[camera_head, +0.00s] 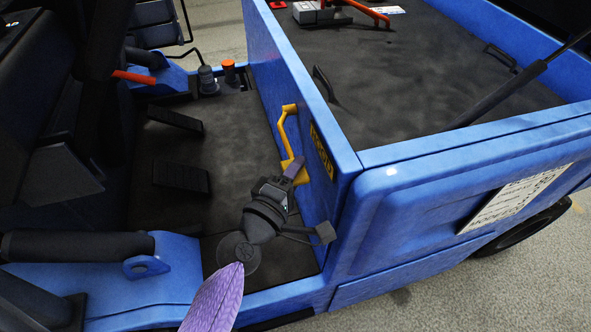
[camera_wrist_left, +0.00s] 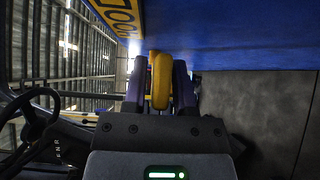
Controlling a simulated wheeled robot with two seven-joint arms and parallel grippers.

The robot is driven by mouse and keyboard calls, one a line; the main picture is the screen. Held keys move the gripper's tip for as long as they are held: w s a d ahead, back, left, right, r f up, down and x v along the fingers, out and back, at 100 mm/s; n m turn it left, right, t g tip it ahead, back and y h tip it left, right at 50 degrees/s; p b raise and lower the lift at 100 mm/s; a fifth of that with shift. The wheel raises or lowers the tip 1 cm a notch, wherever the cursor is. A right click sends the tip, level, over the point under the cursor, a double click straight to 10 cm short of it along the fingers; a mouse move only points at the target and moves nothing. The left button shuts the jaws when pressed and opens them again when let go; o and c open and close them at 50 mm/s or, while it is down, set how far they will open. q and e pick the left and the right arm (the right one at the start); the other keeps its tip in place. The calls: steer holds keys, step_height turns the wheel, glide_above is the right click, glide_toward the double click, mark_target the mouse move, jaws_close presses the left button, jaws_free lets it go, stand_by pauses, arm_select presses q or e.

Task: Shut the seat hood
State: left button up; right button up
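A yellow handle (camera_head: 287,125) is fixed to the blue panel (camera_head: 285,70) beside the dark floor well; I take this panel to be part of the seat hood. How far the hood stands open cannot be told. My left gripper (camera_head: 296,170) is at the lower end of the handle. In the left wrist view the handle (camera_wrist_left: 161,80) stands between the two dark fingers of this gripper (camera_wrist_left: 160,88), which sit close against both its sides. A yellow label (camera_head: 322,152) is on the panel next to the handle.
Pedals (camera_head: 180,178) rise from the floor well at left. A dark strut (camera_head: 500,95) slants over the flat dark surface (camera_head: 400,70) behind the panel. A steering wheel (camera_wrist_left: 35,115) shows in the left wrist view. Small levers (camera_head: 228,72) stand at the back.

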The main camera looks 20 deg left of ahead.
arm_select(q)
jaws_close()
stand_by(1.1)
